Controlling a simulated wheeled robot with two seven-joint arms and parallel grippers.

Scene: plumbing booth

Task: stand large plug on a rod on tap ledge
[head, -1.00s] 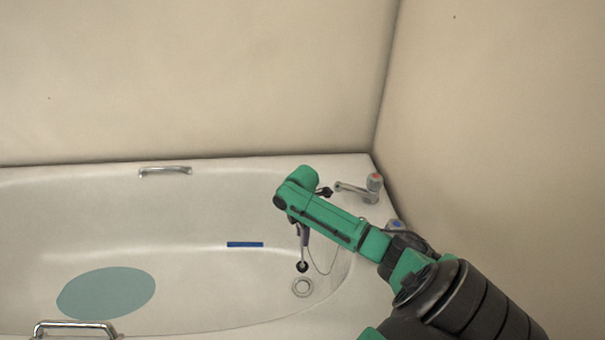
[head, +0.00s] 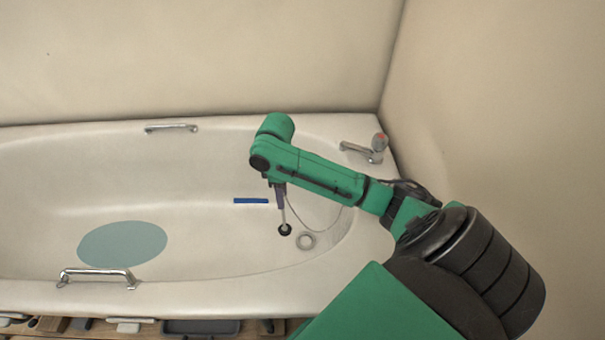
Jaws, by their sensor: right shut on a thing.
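The large plug (head: 285,229) is a dark round disc at the lower end of a thin, upright rod. It hangs over the tub floor, left of the drain (head: 306,241). My right gripper (head: 280,190) points down and is shut on the rod's upper part; its fingertips are small and partly hidden by the green wrist. A thin chain (head: 303,227) curves from near the gripper towards the tap end. The tap ledge (head: 388,172) is the white rim at the tub's right end. A tap with a red cap (head: 377,149) stands on it. My left gripper is not in view.
A blue strip (head: 251,201) and a teal oval mat (head: 122,244) lie in the tub (head: 200,225). A chrome grab handle (head: 98,275) stands on the near rim, another (head: 170,128) on the far rim. Several items sit along the bottom edge. My arm covers part of the ledge.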

